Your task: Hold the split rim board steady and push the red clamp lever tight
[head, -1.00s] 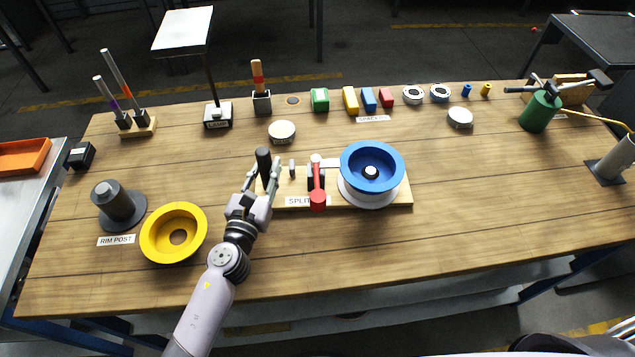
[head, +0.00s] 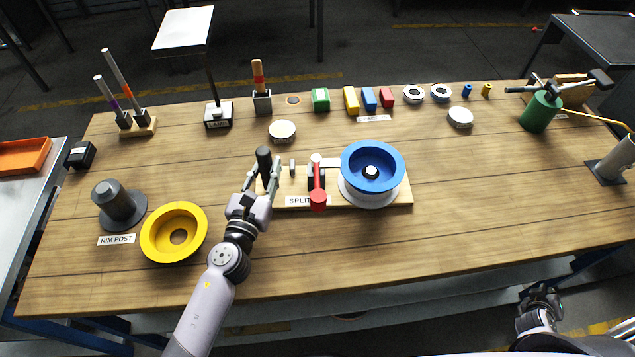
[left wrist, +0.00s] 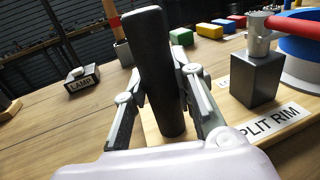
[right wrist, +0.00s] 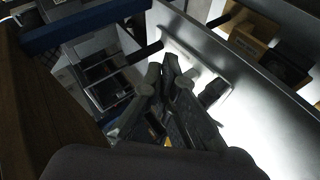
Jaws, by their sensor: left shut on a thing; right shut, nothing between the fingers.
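The split rim board (head: 400,197) lies on the bench with its label at the front edge. A blue rim half (head: 357,180) sits on a white one (head: 368,201) at its right. The red clamp lever (head: 318,195) stands on a dark block mid-board, its red end toward me; it also shows in the left wrist view (left wrist: 300,22). My left gripper (head: 263,185) is shut on the black upright handle (left wrist: 152,75) at the board's left end. My right gripper (head: 540,296) is shut and empty, low beyond the bench's front edge, away from the board.
A yellow rim (head: 160,252) and the rim post (head: 118,205) stand left of the board. A round white-topped tin (head: 282,131) is behind it. Coloured blocks and rings line the back. A green cylinder (head: 541,112) stands at the back right.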

